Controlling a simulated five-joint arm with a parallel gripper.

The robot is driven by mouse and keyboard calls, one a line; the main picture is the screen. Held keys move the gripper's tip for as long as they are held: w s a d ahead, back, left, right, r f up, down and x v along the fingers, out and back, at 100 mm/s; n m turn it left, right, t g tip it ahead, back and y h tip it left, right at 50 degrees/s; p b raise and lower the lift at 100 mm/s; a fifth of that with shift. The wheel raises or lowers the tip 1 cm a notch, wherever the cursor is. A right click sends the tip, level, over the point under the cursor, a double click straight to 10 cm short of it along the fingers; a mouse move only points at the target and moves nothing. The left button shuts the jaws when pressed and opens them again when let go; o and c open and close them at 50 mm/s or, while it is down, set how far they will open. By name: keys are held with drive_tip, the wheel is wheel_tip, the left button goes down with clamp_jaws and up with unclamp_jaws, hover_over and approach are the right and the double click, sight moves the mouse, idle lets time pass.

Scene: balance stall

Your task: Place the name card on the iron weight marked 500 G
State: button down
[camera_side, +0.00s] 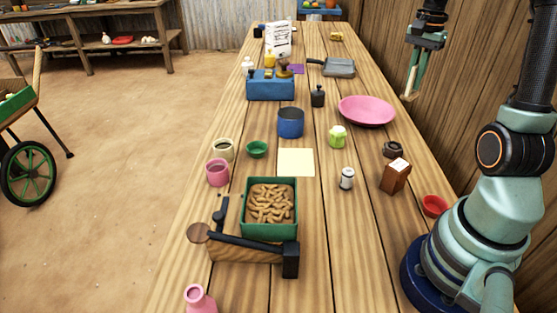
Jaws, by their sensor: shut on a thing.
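My gripper (411,90) hangs at the upper right, above the right edge of the table. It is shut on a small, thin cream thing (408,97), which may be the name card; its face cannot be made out. A dark weight with a knob (318,96) stands on the table to the left of the pink plate. A low, dark round thing (392,149) lies further forward on the right. No 500 G marking is readable on either. A blank pale yellow sheet (296,162) lies flat mid-table.
Around the middle stand a pink plate (367,111), a blue pot (291,123), a green jar (337,137), a white-and-dark canister (346,179) and a brown box (395,176). A green tray (270,235) of brown pieces stands in front. The right wall is close to my gripper.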

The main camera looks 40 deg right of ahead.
wheel_tip(320, 180, down, 15)
drive_tip(key=shift+f, duration=0.2)
idle(0.3)
drive_tip(key=shift+f, duration=0.1)
drive_tip(key=c, duration=1)
unclamp_jaws()
